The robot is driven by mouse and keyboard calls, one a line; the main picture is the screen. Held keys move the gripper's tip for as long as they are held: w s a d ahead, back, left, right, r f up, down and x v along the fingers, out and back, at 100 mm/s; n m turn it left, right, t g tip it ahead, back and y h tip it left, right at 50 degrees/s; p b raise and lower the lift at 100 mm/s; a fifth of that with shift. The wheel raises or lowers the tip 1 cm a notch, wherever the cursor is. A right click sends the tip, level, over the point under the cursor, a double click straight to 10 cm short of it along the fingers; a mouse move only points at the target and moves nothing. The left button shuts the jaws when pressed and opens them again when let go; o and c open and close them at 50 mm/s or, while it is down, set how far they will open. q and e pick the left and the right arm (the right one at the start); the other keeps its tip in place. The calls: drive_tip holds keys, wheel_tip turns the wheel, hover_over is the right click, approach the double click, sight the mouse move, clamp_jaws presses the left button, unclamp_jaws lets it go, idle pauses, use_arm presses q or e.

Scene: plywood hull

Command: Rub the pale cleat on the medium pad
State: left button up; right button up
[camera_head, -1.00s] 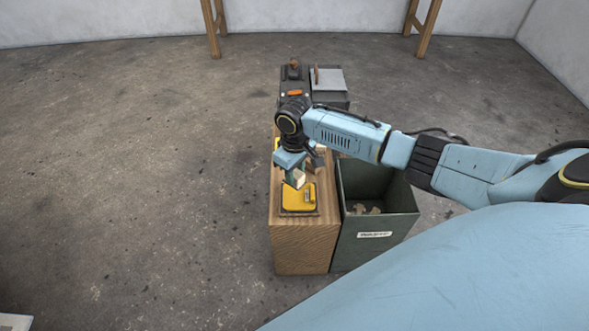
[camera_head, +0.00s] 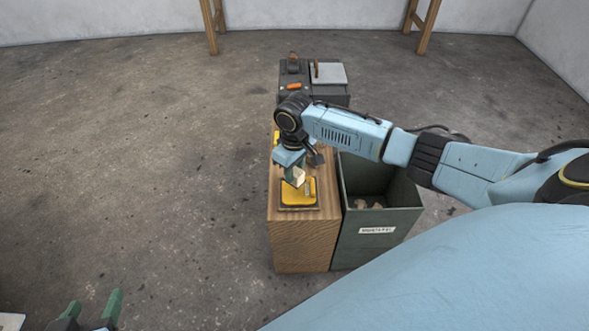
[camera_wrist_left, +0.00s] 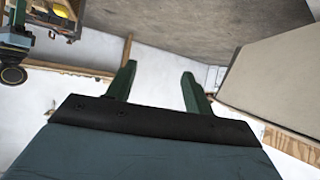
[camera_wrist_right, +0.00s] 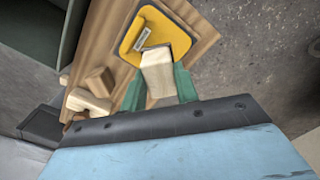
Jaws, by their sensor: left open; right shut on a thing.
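The pale cleat (camera_wrist_right: 157,72) is a light wooden piece held between the green fingers of my right gripper (camera_wrist_right: 160,85). In the head view the cleat (camera_head: 299,176) is at the near end of the wooden bench, over or on a yellow pad (camera_head: 300,192) with a small label. The pad also shows in the right wrist view (camera_wrist_right: 172,28); I cannot tell for sure whether cleat and pad touch. My left gripper (camera_wrist_left: 158,75) is open and empty; its green fingertips show at the lower left of the head view (camera_head: 95,305).
Other wooden pieces (camera_wrist_right: 88,104) lie on the wooden bench (camera_head: 300,238). A dark green labelled bin (camera_head: 400,220) with pieces inside stands right of it. A dark grey box with a lighter panel (camera_head: 329,74) stands behind. Floor to the left is clear.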

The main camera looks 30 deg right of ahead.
drive_tip(key=shift+f+b, duration=0.75)
drive_tip(key=shift+b, duration=0.2)
drive_tip(key=shift+f+b, duration=0.75)
drive_tip(key=shift+b, duration=0.3)
use_arm(q)
drive_tip(key=w+d+r+t+h, duration=0.1)
drive_tip(key=d+r+t+h, duration=0.2)
drive_tip(key=r+t, duration=0.8)
drive_tip(key=shift+d+r+t+h+b, duration=0.15)
drive_tip(key=shift+r+t+h+b, duration=0.35)
drive_tip(key=shift+r, duration=2.2)
use_arm(e)
drive_tip(key=shift+f, duration=0.2)
use_arm(q)
drive_tip(key=shift+f, duration=0.1)
use_arm(e)
drive_tip(key=shift+f, duration=0.4)
